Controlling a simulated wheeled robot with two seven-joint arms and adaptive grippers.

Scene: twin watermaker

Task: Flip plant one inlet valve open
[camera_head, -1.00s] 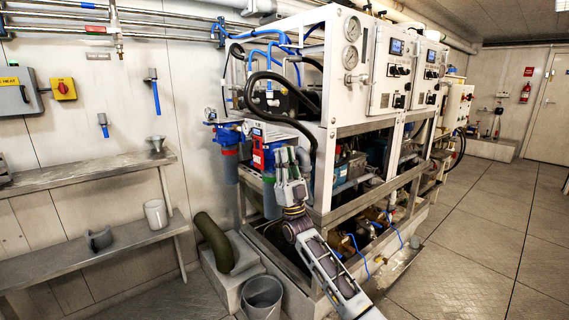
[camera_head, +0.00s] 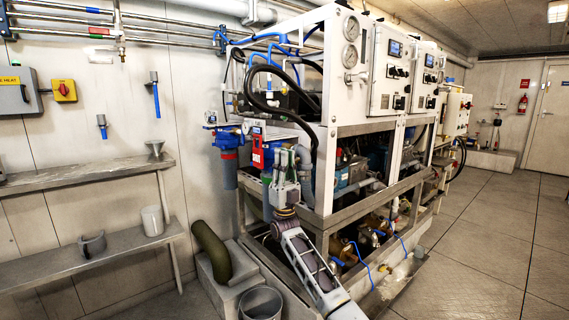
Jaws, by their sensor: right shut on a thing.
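Plant one (camera_head: 343,100) is the near white-framed watermaker unit, with gauges and a control panel. My right gripper (camera_head: 290,156) reaches up from below to its near left corner, beside a grey vertical pipe (camera_head: 305,172) and the red and blue filter housing (camera_head: 258,152). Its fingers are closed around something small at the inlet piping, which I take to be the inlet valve. The fingers hide its handle, so I cannot tell its angle. My left gripper is not in view.
A blue filter (camera_head: 227,140) hangs left of the gripper, and black hoses (camera_head: 275,108) loop above it. Shelves (camera_head: 85,173) line the left wall. The floor at right is clear.

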